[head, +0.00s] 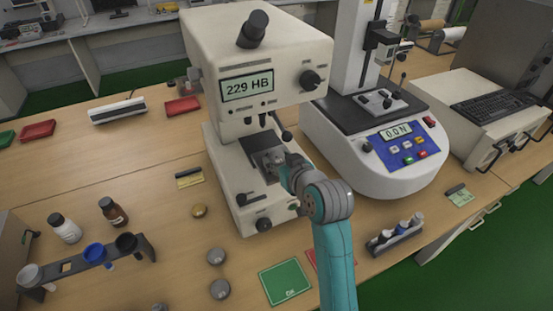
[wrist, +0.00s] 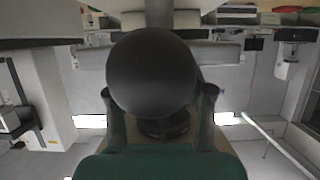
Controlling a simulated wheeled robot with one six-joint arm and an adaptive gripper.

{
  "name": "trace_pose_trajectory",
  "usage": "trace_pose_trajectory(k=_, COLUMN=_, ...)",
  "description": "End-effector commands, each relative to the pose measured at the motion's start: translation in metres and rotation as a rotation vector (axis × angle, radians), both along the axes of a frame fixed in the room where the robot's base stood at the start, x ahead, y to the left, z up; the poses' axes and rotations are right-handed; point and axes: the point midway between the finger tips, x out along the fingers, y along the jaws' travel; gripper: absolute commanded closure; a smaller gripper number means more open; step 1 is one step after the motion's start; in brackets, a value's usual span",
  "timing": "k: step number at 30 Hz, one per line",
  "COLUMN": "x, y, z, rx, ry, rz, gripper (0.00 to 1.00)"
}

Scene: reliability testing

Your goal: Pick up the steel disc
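Two grey metal discs lie on the wooden table left of the hardness tester: an upper disc (head: 216,256) and a lower disc (head: 220,289). I cannot tell which one the task names. My gripper (head: 277,164) is at the dark stage of the tester, well away from both. In the wrist view, the fingers of my gripper (wrist: 157,95) stand apart on either side of a large dark round thing (wrist: 151,72). I cannot tell what this thing is, or whether the fingers touch it.
The hardness tester (head: 252,40) reads 229 HB. A brass disc (head: 199,210) lies near its base. A green mat (head: 286,281) and a partly hidden red mat (head: 317,262) lie in front. A force tester (head: 350,165) stands right.

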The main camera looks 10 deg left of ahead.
Motion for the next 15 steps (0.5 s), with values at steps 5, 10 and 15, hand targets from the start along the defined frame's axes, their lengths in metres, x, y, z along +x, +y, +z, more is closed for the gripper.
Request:
trace_pose_trajectory(k=5, x=0.000, y=0.000, z=0.000, rx=0.001, ry=-0.001, rz=0.000, gripper=1.00)
trace_pose_trajectory(k=10, x=0.000, y=0.000, z=0.002, rx=0.001, ry=-0.001, rz=0.000, gripper=1.00)
trace_pose_trajectory(k=15, x=0.000, y=0.000, z=0.012, rx=0.001, ry=-0.003, rz=0.000, gripper=1.00)
